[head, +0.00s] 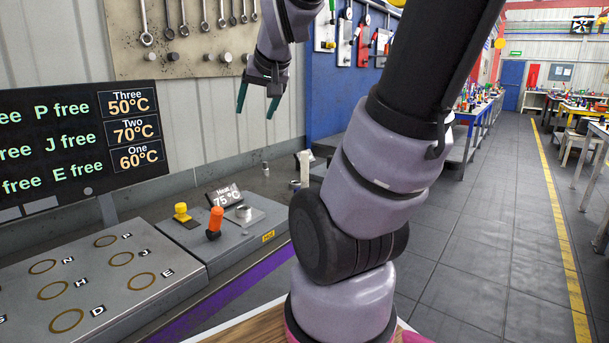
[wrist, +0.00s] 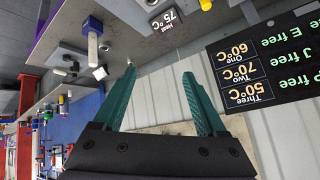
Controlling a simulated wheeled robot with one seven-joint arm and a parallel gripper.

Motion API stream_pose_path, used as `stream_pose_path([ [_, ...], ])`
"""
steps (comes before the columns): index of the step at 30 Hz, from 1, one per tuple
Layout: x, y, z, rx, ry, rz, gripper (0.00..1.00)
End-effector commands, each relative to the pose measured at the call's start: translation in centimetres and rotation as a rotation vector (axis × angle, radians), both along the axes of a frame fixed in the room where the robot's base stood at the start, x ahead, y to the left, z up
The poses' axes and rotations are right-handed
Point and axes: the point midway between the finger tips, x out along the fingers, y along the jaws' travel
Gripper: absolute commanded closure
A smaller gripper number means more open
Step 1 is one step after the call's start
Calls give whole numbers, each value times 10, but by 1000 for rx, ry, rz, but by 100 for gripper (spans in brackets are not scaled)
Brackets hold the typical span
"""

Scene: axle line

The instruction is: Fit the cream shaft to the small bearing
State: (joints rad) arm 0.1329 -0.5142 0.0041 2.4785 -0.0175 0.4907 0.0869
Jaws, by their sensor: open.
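A cream upright shaft (head: 304,167) stands on the bench behind my arm, its lower part partly hidden. The wrist view, turned nearly upside down, shows a cream shaft (wrist: 92,47) on a blue base. A small metal ring (head: 243,212), possibly the small bearing, sits on the heater beside its display; I cannot tell its size class. My gripper (head: 258,102) is open and empty, its teal fingers pointing down, high above the bench near the wall. In the wrist view the fingers (wrist: 158,75) are apart with nothing between them.
The heater (head: 262,226) has a display (head: 226,194) reading 75 °C, an orange knob (head: 216,222) and a yellow knob (head: 181,212). A metal plate (head: 110,270) with lettered rings lies left. A status board (head: 80,148) stands behind. Small metal pieces (head: 265,168) stand on the bench.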

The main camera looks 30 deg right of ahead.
Motion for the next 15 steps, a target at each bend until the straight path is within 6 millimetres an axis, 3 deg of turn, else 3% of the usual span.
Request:
stream_pose_path([
  [1, 22, -22, -10, -39, -16, -30, 26],
  [6, 86, -91, -33, -177, -130, -81, 26],
  [10, 122, -141, -56, -264, -215, -92, 26],
  [15, 152, -196, -95, -349, -328, -77, 26],
])
